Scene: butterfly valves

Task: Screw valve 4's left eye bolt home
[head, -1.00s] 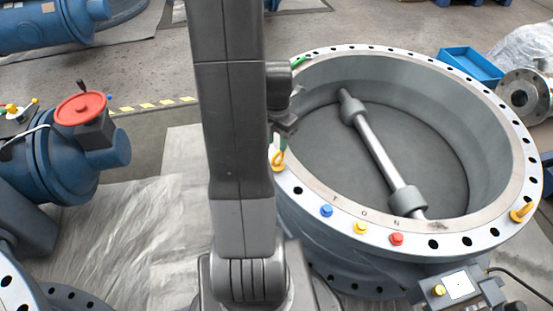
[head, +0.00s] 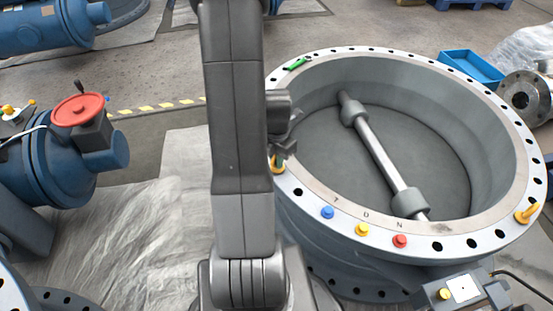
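The large round valve body (head: 325,202) lies with its light flange ring facing up; I can read no number 4 on it. The left eye bolt (head: 278,168) is yellow and sits on the flange's left side, just right of my arm. My gripper (head: 283,157) is directly above it and covers its upper part. The fingertips are small and dark, so I cannot tell whether they are closed on it or whether the bolt is fully seated. Another yellow eye bolt (head: 527,213) stands on the flange's right side.
Blue (head: 327,212), yellow (head: 362,230) and red (head: 400,241) caps sit on the front flange. A green object (head: 297,63) lies on the far rim. A shaft (head: 382,157) crosses the bore. A control box (head: 455,291) is at front right, a blue tray (head: 470,67) behind.

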